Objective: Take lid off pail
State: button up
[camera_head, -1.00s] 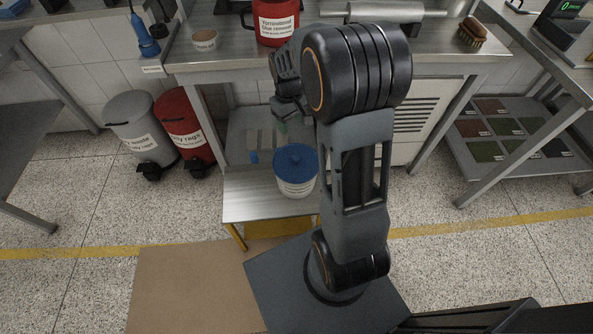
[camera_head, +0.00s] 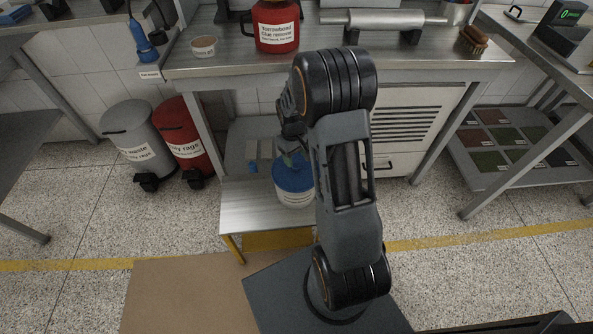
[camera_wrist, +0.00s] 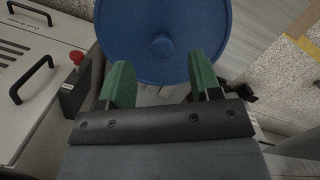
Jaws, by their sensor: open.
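The pail (camera_head: 296,197) is white with a printed label and stands on a low metal stand. Its blue lid (camera_head: 291,177) is on it, partly hidden by my gripper in the head view. In the wrist view the round lid (camera_wrist: 165,30) fills the top, with a small knob (camera_wrist: 161,45) at its middle. My gripper (camera_wrist: 155,82) is open, its two green fingers apart. The fingertips lie near the lid's lower edge in that view, the knob just beyond and between them. In the head view my gripper (camera_head: 290,152) is close above the lid; I cannot tell whether it touches.
The low stand (camera_head: 255,212) has bare room left of the pail. A steel workbench (camera_head: 350,60) with a red canister (camera_head: 275,25) is above and behind. Grey and red bins (camera_head: 140,140) stand left.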

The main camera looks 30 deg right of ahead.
aim_at(296, 165)
notch_tip(296, 165, down, 4)
jog(key=shift+s+f+b, duration=0.1)
jog(key=shift+f+b, duration=0.15)
jog(key=shift+b, duration=0.3)
jog(key=shift+c, duration=0.2)
jog(key=c, duration=1)
jog(key=shift+o, duration=0.2)
jog(key=shift+r, duration=0.15)
